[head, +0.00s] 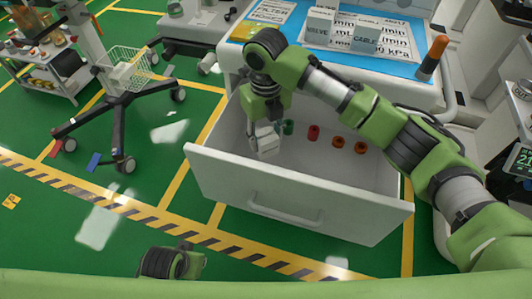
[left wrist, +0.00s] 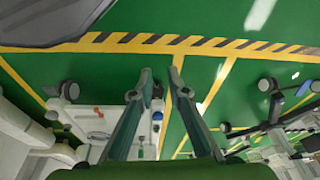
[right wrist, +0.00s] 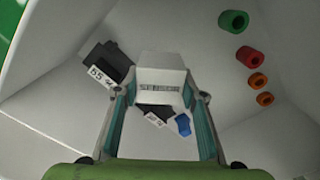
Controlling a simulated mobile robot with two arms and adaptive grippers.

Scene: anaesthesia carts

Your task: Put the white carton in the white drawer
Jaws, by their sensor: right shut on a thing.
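The white carton (right wrist: 162,72) with a printed dark line is between the fingers of my right gripper (right wrist: 160,97), which is shut on it. In the head view the right gripper (head: 264,122) reaches down into the open white drawer (head: 300,203), and the carton (head: 265,142) hangs inside the walls near the left end. I cannot tell whether the carton touches the drawer floor.
In the drawer lie a green ring (right wrist: 233,21), a red ring (right wrist: 248,57), orange rings (right wrist: 258,82), dark labelled boxes (right wrist: 107,62) and a blue piece (right wrist: 183,124). White boxes (head: 368,37) stand on the cart top. A wheeled stand with a wire basket (head: 124,66) is at left.

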